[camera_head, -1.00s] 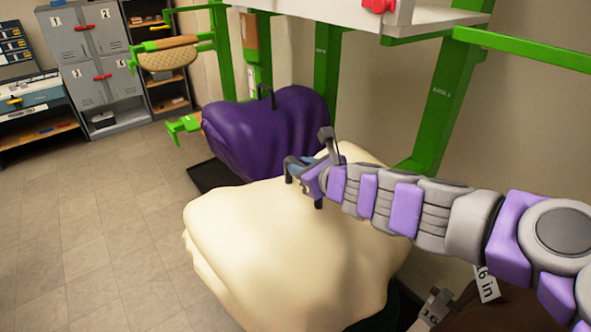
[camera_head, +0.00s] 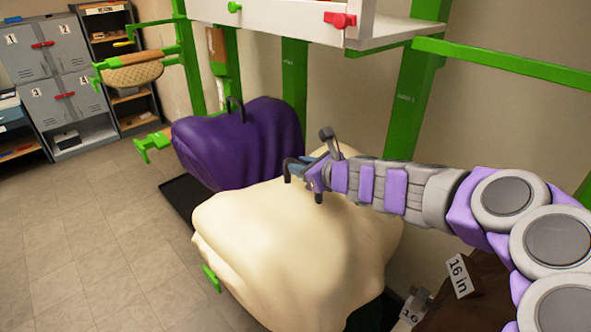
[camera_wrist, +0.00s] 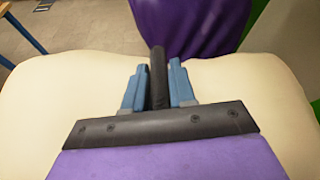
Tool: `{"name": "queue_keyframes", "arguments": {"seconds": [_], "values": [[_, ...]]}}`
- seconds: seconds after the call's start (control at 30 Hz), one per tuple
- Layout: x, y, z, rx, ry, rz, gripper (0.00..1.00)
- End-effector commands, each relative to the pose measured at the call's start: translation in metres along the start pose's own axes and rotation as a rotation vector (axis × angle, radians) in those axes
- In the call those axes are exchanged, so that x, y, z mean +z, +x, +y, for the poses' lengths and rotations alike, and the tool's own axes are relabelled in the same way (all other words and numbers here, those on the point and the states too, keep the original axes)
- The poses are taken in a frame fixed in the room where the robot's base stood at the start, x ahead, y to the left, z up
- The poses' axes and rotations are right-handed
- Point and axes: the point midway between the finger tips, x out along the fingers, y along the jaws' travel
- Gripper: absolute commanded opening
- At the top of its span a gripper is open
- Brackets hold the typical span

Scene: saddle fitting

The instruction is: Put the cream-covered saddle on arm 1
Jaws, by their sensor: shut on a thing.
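The cream-covered saddle (camera_head: 290,250) is in the lower middle of the head view, and its cover also fills much of the wrist view (camera_wrist: 35,95). My gripper (camera_head: 305,175) is at its top, at the back right. In the wrist view, the blue fingers of my gripper (camera_wrist: 158,88) are shut on a dark upright handle (camera_wrist: 158,65) at the cover. A green rack piece (camera_head: 211,278) shows at the cover's lower left edge. The cover hides what is under the saddle, so I cannot tell whether it rests there. I cannot read which arm is number 1.
A purple-covered saddle (camera_head: 240,145) with a dark handle is close behind the cream one. Green posts (camera_head: 410,100) and a white shelf (camera_head: 290,22) stand behind. A brown object with a "16 in" tag (camera_head: 459,277) is at the lower right. Floor (camera_head: 90,220) is clear at left.

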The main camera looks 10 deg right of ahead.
Motion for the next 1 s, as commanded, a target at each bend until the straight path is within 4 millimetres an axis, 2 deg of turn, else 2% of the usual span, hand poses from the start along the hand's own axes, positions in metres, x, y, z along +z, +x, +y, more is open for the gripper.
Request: {"name": "queue_keyframes", "arguments": {"seconds": [1.0], "values": [[-0.017,0.006,-0.089,-0.001,0.001,-0.003,0.0]]}}
